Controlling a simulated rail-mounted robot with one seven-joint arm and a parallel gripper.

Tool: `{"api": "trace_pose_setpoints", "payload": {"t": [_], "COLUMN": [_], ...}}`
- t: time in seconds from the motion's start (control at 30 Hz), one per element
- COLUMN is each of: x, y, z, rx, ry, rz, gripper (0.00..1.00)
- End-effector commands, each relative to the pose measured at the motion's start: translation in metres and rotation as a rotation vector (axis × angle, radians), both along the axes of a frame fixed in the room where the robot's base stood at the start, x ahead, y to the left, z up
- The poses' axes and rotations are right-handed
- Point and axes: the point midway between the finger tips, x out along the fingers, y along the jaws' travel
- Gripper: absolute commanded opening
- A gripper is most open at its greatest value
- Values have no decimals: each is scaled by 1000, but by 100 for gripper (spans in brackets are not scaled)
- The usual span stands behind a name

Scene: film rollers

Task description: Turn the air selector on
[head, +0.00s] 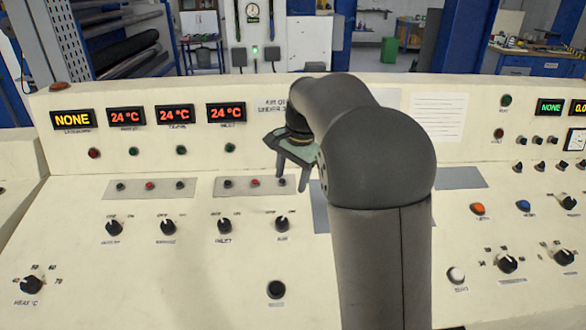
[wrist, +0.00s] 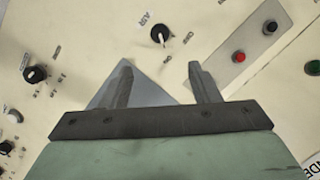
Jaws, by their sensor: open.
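The air selector is a small black knob (wrist: 160,33) with a pale pointer mark, at the top middle of the wrist view beside the printed word AIR. In the head view the matching knob (head: 282,224) is on the sloping panel, at the right end of a row of knobs. I cannot tell for sure which label its mark points to. My gripper (wrist: 160,78) is open and empty, its fingers apart and not touching the knob. In the head view my gripper (head: 290,178) hangs above the panel, farther back than the knob.
A grey plate (head: 255,186) with small buttons lies just behind the knob. The inlet knob (head: 224,225) stands to its left, and a black button (head: 276,289) is in front. My arm hides the panel to the right. Red 24 °C displays (head: 226,112) line the upright back panel.

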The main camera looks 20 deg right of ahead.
Motion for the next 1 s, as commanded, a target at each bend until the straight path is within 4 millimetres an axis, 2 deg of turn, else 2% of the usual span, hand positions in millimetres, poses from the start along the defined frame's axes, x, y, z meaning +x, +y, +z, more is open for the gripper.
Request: {"api": "trace_pose_setpoints", "payload": {"t": [0.03, 0.2, 0.6, 0.67, 0.77, 0.87, 1.0], "x": [0, -2, -2, -9, -36, -83, -169], "y": [-1, -3, -3, -2, 2, 10, 23], "z": [8, 21, 23, 22, 19, 9, -19], "rx": [-1, -1, -1, -1, -8, -27, -74], "ry": [-4, 0, -1, -1, -4, -10, -20], "rz": [-1, -1, 0, 16, 93, 233, 501], "gripper": [55, 55, 55, 55, 55, 55, 55]}}
